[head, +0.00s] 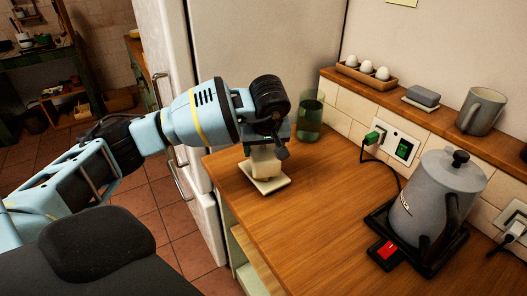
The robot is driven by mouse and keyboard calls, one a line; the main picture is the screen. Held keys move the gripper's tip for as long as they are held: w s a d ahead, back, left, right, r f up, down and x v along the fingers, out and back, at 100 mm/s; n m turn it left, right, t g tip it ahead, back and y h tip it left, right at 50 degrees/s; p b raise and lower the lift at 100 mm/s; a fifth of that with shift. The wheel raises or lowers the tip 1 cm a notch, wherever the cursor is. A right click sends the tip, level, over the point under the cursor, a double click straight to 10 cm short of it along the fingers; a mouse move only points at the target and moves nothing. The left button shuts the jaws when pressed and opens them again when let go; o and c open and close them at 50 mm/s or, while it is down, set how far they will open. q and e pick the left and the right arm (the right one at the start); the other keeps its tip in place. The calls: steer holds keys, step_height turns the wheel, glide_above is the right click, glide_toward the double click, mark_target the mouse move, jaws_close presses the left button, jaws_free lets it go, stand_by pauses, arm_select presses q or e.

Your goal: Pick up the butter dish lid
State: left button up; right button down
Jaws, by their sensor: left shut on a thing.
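The butter dish lid (265,163) is a cream block shape above the cream butter dish base (265,184), near the left edge of the wooden counter. My left gripper (265,146) reaches in from the left, points down and is shut on the lid's top. The gripper hides part of the lid. I cannot tell whether the lid still touches the base. My right gripper is not in view.
A green glass (310,117) stands close behind the gripper. A grey kettle (436,198) stands on a dark base at right, by a red switch (387,252). The ledge holds eggs (366,67), a grey block (423,96) and a mug (482,111). The counter's middle is clear.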

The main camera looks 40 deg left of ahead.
arm_select(q)
steer(key=shift+c, duration=1.4)
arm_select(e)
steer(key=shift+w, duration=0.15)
arm_select(q)
steer(key=shift+r, duration=0.1)
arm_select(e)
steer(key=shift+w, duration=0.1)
